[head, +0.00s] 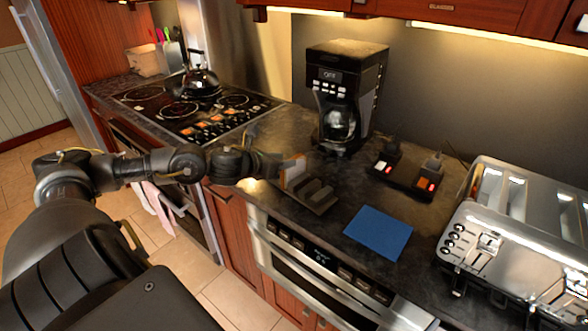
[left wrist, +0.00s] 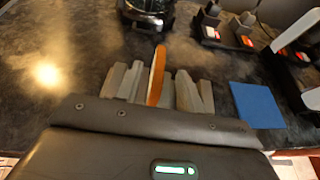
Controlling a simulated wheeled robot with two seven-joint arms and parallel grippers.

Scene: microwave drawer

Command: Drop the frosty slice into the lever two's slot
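A thin bread slice with an orange-brown crust (left wrist: 157,76) stands on edge between the grey fingers of my left gripper (left wrist: 158,90) in the left wrist view. In the head view the slice's pale face (head: 294,171) shows at the fingers of my left gripper (head: 308,188), above the counter's front edge. The gripper looks shut on the slice. A chrome toaster (head: 520,235) stands at the right of the head view, well apart from the gripper. Its front has knobs and levers; which is lever two I cannot tell, and its slots are partly cut off. My right gripper is not in view.
A blue square mat (head: 378,233) lies between my left gripper and the toaster. A coffee maker (head: 345,88) stands at the back, and a kettle (head: 200,79) sits on the stove.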

